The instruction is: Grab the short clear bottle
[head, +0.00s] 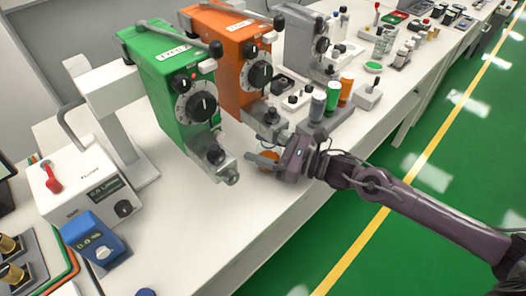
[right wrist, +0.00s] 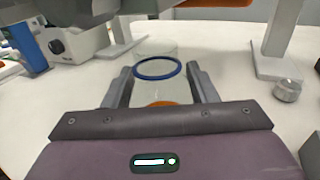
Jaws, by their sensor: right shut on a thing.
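My right gripper (head: 268,166) reaches in from the right, low over the white bench in front of the orange unit. In the right wrist view, its two fingers (right wrist: 160,86) stand on either side of a short clear bottle (right wrist: 158,88) and are shut on it. The bottle has a blue ring at its rim and something orange low down. In the head view only a small orange part of the bottle (head: 268,158) shows by the fingers. I cannot tell whether it touches the bench. My left gripper is not in view.
A green unit (head: 165,85) and an orange unit (head: 235,50) with dials stand close behind the gripper. Green and orange containers (head: 332,92) stand to the right. A white box with a red lever (head: 85,195) and a blue device (head: 92,238) are at left.

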